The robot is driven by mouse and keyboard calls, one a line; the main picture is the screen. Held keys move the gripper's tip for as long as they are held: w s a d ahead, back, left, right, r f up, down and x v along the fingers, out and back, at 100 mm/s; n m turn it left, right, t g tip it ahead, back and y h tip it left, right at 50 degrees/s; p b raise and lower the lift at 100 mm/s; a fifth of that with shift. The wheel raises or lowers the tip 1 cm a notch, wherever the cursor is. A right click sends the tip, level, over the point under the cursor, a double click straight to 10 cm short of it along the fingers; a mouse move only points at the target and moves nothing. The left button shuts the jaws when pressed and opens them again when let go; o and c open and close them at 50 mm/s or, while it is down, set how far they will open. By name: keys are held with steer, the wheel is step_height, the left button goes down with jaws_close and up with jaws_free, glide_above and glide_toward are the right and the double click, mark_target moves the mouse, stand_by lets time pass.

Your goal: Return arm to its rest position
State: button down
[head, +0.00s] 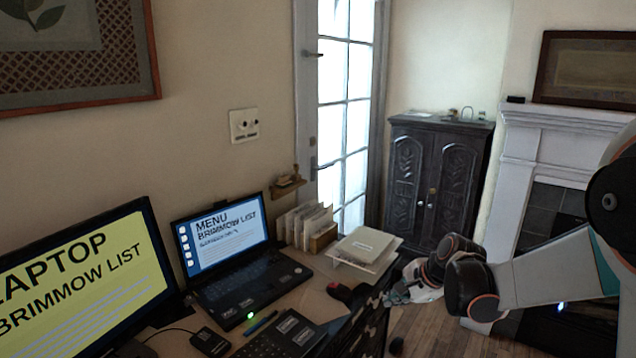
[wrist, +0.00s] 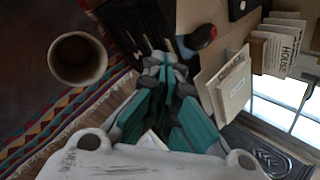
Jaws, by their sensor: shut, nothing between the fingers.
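My gripper (wrist: 167,72) shows in the wrist view with its teal-lined fingers closed together and nothing between them. It hangs in front of the desk edge, apart from the books and the red-and-black mouse (wrist: 201,38). In the head view my arm (head: 545,272) reaches in from the right edge, bent, with its dark joints near the desk's right end. The gripper's fingers are mostly hidden behind these joints there, so their exact place is hard to tell.
The desk holds a laptop (head: 228,245), a monitor (head: 85,285), stacked books (head: 364,249) and upright envelopes (head: 303,222). A dark cabinet (head: 436,180) and white fireplace (head: 540,135) stand behind. A round bin (wrist: 100,62) stands by a striped rug (wrist: 58,118). Some wooden floor is clear.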

steer(key=s+r+n+h, duration=0.2)
steer(key=s+r+n, duration=0.65)
steer(key=s, duration=0.65)
steer(key=s+r+n+t+h, duration=0.1)
steer(key=s+n, duration=0.5)
steer(key=s, duration=0.9)
steer(key=shift+d+r+n+t+h, duration=0.15)
steer(key=shift+r+n+t+h, duration=0.15)
steer(key=shift+r+n+h, duration=0.15)
